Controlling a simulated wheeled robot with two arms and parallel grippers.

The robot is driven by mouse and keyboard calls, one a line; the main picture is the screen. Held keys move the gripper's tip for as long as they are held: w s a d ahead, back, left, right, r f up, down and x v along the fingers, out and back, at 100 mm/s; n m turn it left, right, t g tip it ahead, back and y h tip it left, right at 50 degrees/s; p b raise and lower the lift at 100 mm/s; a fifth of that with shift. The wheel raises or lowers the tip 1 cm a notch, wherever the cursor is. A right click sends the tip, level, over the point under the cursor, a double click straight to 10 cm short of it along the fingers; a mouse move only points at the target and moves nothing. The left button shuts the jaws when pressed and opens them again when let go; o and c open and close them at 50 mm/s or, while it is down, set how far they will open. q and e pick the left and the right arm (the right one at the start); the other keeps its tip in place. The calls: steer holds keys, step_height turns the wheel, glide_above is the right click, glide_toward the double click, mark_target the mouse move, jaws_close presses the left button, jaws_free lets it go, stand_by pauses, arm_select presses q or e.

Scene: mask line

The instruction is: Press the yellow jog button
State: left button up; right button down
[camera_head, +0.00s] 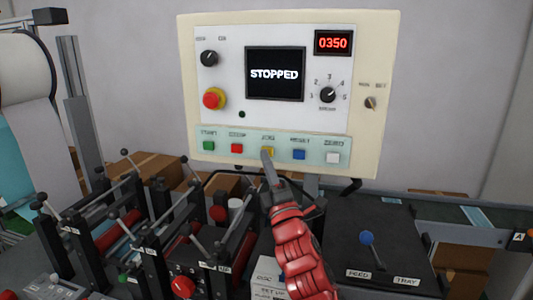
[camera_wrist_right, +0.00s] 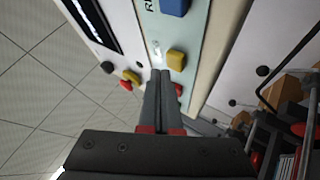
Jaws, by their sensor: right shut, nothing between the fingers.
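The yellow jog button (camera_head: 268,149) sits in the button row of the control panel (camera_head: 362,152), between a red and a blue button. My right gripper (camera_head: 266,158) is shut and empty, its tip just below and in front of the yellow button, covering its lower part. In the right wrist view the closed fingers (camera_wrist_right: 160,74) end close beside the yellow button (camera_wrist_right: 176,60). I cannot tell whether they touch it. The panel screen (camera_head: 275,73) reads STOPPED. My left gripper is not in view.
The green (camera_head: 209,146), red (camera_head: 237,148), blue (camera_head: 299,154) and white (camera_head: 333,157) buttons share the row. A red emergency stop (camera_head: 213,99) is above left. Levers and rollers crowd the lower left. A blue-knobbed lever (camera_head: 367,238) stands at the lower right.

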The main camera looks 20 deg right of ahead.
steer(key=shift+w+d, duration=0.2)
steer(key=shift+w, duration=0.05)
steer(key=shift+w+d, duration=0.25)
steer(key=shift+w, duration=0.15)
stand_by(1.0)
steer(key=shift+s+a, duration=0.1)
steer(key=shift+s+a+b, duration=0.4)
steer(key=shift+s+b, duration=0.05)
steer(key=shift+s, duration=0.2)
